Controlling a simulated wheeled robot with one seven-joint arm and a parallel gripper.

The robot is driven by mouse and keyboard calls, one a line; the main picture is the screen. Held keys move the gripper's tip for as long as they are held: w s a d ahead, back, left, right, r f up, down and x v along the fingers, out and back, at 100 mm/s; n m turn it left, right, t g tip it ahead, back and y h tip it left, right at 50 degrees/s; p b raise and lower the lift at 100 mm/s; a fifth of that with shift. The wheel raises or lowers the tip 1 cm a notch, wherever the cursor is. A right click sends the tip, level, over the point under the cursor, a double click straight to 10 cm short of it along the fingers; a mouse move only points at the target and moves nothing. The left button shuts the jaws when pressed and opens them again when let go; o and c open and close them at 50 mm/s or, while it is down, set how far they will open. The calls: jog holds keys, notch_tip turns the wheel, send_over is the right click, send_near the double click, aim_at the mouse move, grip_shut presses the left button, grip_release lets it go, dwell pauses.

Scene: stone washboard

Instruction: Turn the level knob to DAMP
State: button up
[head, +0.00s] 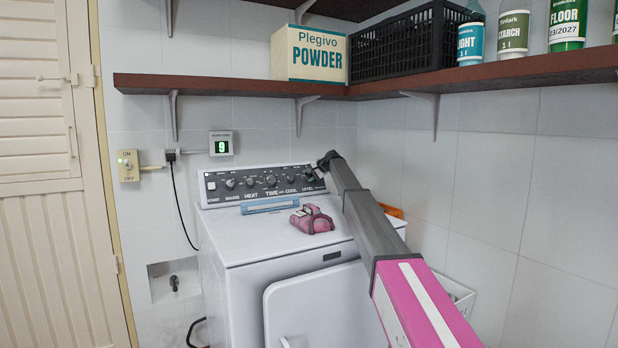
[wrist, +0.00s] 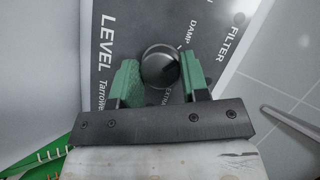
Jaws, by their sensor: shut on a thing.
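The level knob (wrist: 158,66) is a round, dark, shiny knob on the grey control panel (wrist: 215,25). In the wrist view, the green fingers of my gripper (wrist: 160,63) sit on either side of it and are shut on it. The word DAMP is printed just above the knob, and LEVEL is to its left. Another label below is partly hidden by the gripper. I cannot make out the knob's pointer mark. In the head view, my gripper (head: 324,168) is at the panel's right end, above the LEVEL label, and partly covers that area.
The white dryer (head: 235,235) carries a folded pink cloth (head: 312,219) and a blue-edged item (head: 269,205) on top. A wooden shelf (head: 230,86) runs above. A wall display (head: 221,143) reads 9.

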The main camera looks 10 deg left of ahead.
jog(key=shift+n+h, duration=0.3)
jog(key=shift+n, duration=0.2)
dwell(0.3)
jog(key=o, duration=0.9)
jog(key=v, duration=1)
jog(key=shift+s+d+r, duration=0.1)
jog(key=shift+d+r, duration=0.2)
